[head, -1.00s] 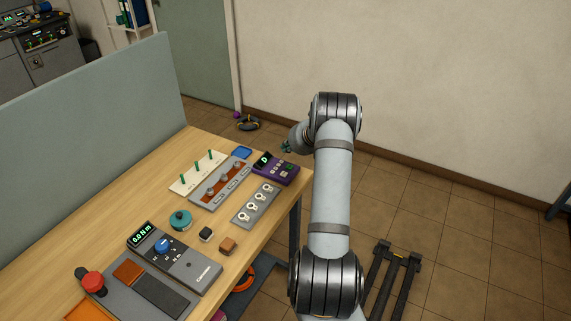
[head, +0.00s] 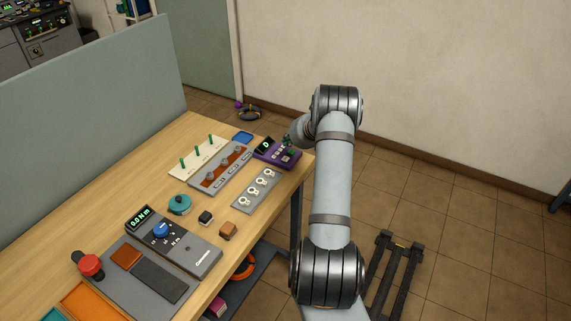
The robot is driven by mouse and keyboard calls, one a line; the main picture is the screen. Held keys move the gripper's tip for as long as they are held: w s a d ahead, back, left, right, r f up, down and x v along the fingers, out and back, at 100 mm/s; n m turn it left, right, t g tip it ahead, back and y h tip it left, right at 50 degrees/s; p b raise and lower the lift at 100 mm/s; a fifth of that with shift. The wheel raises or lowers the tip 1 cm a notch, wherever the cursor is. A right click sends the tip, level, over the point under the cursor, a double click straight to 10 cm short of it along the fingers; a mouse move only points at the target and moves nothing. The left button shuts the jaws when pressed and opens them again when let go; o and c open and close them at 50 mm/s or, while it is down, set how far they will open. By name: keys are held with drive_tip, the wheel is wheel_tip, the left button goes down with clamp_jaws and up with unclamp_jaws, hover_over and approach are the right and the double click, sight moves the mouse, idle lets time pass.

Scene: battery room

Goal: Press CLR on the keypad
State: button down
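The purple keypad (head: 267,155) sits on the far right part of the wooden table, near its right edge. It has a small dark display with a green digit. Its key labels are too small to read, so I cannot pick out CLR. My gripper (head: 288,149) is small and dark greenish in the head view, at the keypad's right part, and covers some of its keys. I cannot tell if it touches a key or hovers above. Whether its fingers are open or shut does not show.
A grey panel with several white rings (head: 256,189) lies in front of the keypad. A grey partition (head: 90,100) borders the table's left.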

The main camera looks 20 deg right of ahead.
sight(288, 159)
drive_tip(key=shift+f+b, duration=1.55)
drive_tip(key=shift+f, duration=0.65)
drive_tip(key=shift+f+b, duration=0.45)
drive_tip(key=shift+f+b, duration=0.4)
drive_tip(key=shift+r, duration=0.15)
idle(0.4)
drive_tip(key=shift+r+p, duration=0.7)
wheel_tip(288, 159, up, 5)
drive_tip(key=p, duration=0.4)
